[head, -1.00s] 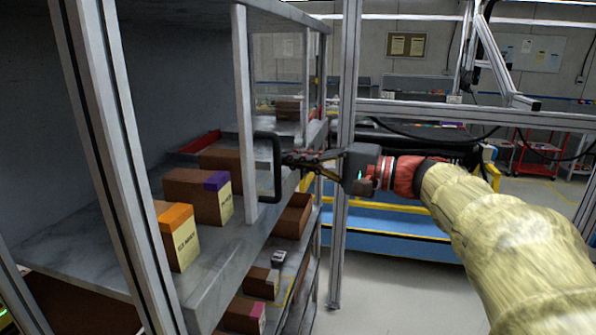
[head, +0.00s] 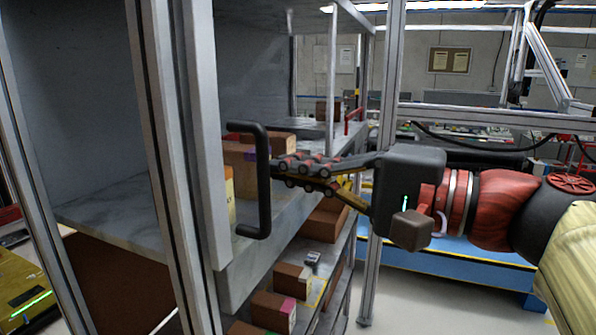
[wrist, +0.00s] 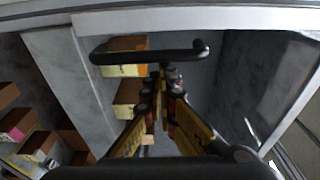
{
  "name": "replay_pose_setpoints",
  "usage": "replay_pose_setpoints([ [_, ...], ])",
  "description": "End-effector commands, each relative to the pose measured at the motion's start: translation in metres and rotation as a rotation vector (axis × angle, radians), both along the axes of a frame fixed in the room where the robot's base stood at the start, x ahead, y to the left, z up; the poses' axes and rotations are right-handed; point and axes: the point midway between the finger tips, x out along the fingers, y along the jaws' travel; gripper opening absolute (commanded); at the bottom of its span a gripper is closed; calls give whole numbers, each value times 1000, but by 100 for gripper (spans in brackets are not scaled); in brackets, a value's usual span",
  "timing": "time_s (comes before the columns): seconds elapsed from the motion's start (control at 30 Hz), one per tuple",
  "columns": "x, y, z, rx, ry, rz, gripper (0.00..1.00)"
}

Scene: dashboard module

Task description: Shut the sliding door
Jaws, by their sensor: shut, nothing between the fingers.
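The sliding door's pale grey edge upright (head: 207,150) stands close beside the near cabinet post (head: 160,150), with a narrow gap between them. A black bow handle (head: 265,185) sticks out from this upright. My gripper (head: 280,170) is shut and empty, its fingertips at the right side of the handle bar. Whether they touch it is hard to tell. In the wrist view the handle (wrist: 145,56) lies across the picture above the shut fingertips (wrist: 162,72), and the door upright (wrist: 200,20) runs along the top.
Brown boxes (head: 270,145) stand on the grey shelf behind the handle, and more boxes (head: 275,308) sit on the lower shelf. Another metal post (head: 378,200) rises behind my gripper. A blue and yellow bench (head: 440,265) stands in the back. The floor between is clear.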

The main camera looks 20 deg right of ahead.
Motion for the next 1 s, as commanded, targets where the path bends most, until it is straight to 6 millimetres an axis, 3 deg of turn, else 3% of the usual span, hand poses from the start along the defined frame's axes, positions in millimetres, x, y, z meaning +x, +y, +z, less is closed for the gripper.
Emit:
replay_pose_setpoints([
  [0.53, -2, 2, 9, -1, -4, 5, 0],
  [1.0, 0, 1, 87, -1, -3, 2, 0],
])
